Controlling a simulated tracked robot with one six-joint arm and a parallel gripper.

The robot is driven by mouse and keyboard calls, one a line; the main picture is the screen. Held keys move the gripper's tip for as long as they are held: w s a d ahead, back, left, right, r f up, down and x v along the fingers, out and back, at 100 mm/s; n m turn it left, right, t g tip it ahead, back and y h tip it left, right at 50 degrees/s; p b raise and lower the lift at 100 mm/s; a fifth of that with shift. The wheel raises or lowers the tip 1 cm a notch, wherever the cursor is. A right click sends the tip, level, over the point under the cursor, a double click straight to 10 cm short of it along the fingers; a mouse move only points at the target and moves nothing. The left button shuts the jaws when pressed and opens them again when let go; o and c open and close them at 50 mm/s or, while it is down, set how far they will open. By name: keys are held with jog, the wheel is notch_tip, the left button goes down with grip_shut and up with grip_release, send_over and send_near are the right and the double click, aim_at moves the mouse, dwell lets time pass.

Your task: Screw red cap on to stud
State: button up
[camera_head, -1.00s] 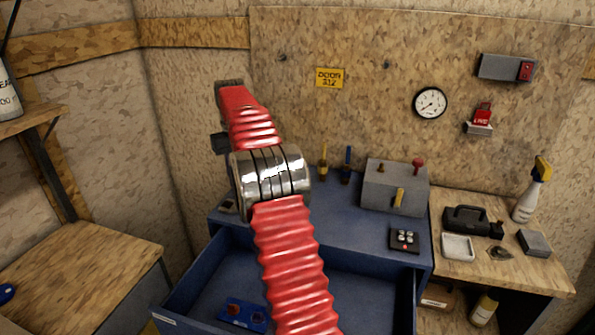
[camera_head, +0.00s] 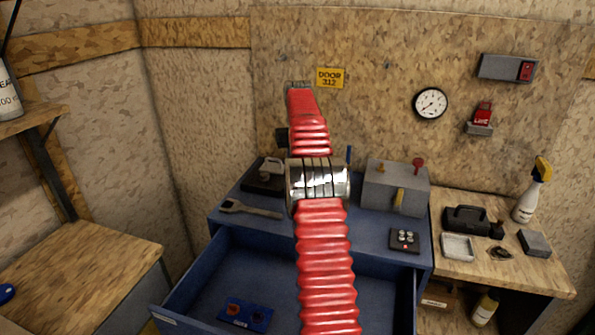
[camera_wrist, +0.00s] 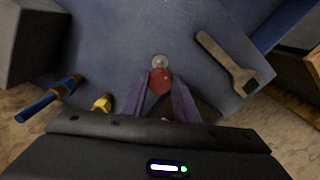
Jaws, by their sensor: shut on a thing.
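The red cap (camera_wrist: 160,81) shows in the wrist view between the two purple fingers of my gripper (camera_wrist: 160,88), which is shut on it. A pale round metal piece (camera_wrist: 160,61), which looks like the stud, shows just beyond the cap on the blue surface. The two overlap in this view, and I cannot tell whether they touch or how high the cap is. In the head view my arm hides the gripper, the cap and the stud.
A wrench (camera_head: 250,208) lies on the blue cabinet top (camera_head: 375,228). A grey lever box (camera_head: 396,188) stands to the right. Screwdriver-like handles (camera_wrist: 50,100) show at lower left in the wrist view.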

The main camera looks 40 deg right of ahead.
jog(key=shift+f, duration=0.1)
jog(key=shift+f, duration=2.8)
jog(key=shift+f, duration=1.1)
